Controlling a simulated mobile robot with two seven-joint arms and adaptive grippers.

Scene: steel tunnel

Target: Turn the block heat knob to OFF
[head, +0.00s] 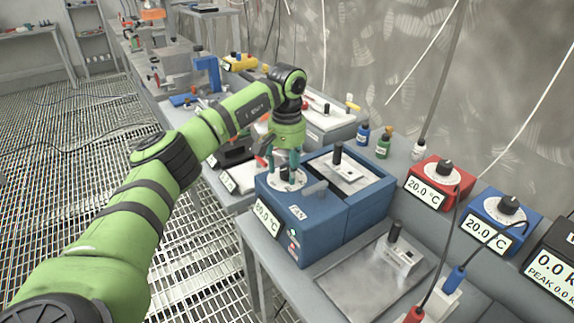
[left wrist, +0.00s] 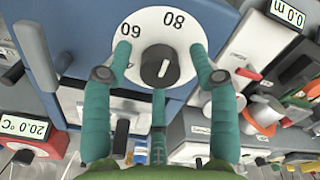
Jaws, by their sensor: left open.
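The block heat knob (left wrist: 161,66) is a black knob with a white pointer line. It sits on a white dial (left wrist: 158,25) marked 60 and 80 in the left wrist view. The dial is on top of a blue heater box (head: 328,222) with a 20.0 °C display (head: 266,217) in the head view. My left gripper (head: 284,172) points down over the dial. It also shows in the left wrist view (left wrist: 160,50), open, with teal fingers on either side of the knob and a third finger below it. I see no contact with the knob. My right gripper is not in view.
A black-handled lid (head: 347,171) lies on the heater box, beside a grey lever (head: 315,188). A red knob unit (head: 440,181) and a blue knob unit (head: 502,216) stand to the right. A metal plate (head: 365,283) lies in front, and small bottles (head: 382,146) stand behind.

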